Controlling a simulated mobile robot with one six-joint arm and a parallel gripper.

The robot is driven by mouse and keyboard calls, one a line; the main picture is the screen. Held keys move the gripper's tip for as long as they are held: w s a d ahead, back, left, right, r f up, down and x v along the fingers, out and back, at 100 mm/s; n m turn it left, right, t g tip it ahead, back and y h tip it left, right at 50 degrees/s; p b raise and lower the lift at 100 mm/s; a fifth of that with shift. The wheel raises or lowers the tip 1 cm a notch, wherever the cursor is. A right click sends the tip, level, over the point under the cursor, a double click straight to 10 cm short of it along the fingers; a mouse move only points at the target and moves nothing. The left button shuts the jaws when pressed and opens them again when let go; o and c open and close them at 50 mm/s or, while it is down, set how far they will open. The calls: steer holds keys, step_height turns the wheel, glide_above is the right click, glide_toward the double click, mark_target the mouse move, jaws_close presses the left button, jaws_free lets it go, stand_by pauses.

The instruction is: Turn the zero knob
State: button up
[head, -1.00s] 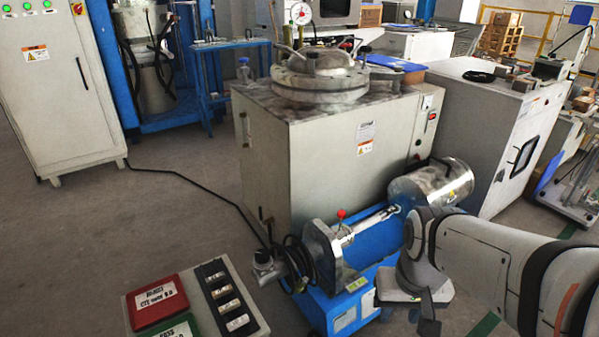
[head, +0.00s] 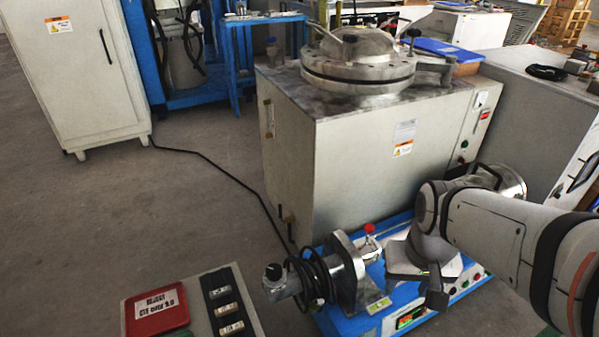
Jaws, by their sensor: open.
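A low blue machine (head: 345,319) stands on the floor at bottom centre. It carries a metal fixture with a small red knob (head: 369,229) on top. A dark round knob (head: 273,271) sits on the end of a grey cylinder at its left. The front panel has a lit display (head: 410,317) and small coloured buttons (head: 476,276). I cannot tell which of these is the zero knob. My gripper (head: 418,282) points down in front of the machine's right half, open, with nothing seen between its fingers. It hides part of the machine and panel.
A large grey cabinet (head: 350,165) with a round metal lid stands right behind the machine. A black cable (head: 220,170) runs over the floor. The floor at left is otherwise clear.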

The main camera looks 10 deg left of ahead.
steer(key=shift+o, duration=1.2)
steer(key=w+a+n+p, duration=0.2)
steer(key=w+a, duration=0.5)
steer(key=n+g+p, duration=0.1)
steer(key=n+p, duration=0.3)
steer(key=p, duration=0.1)
glide_above(274, 269)
steer(key=f, duration=0.9)
steer(key=shift+d+f, duration=0.1)
steer(key=shift+d, duration=0.1)
steer(key=shift+a+f+b, duration=0.2)
steer(key=shift+f+b, duration=0.1)
step_height(274, 269, down, 8)
steer(key=b, duration=0.3)
steer(key=shift+r, duration=0.25)
steer(key=shift+c, duration=0.3)
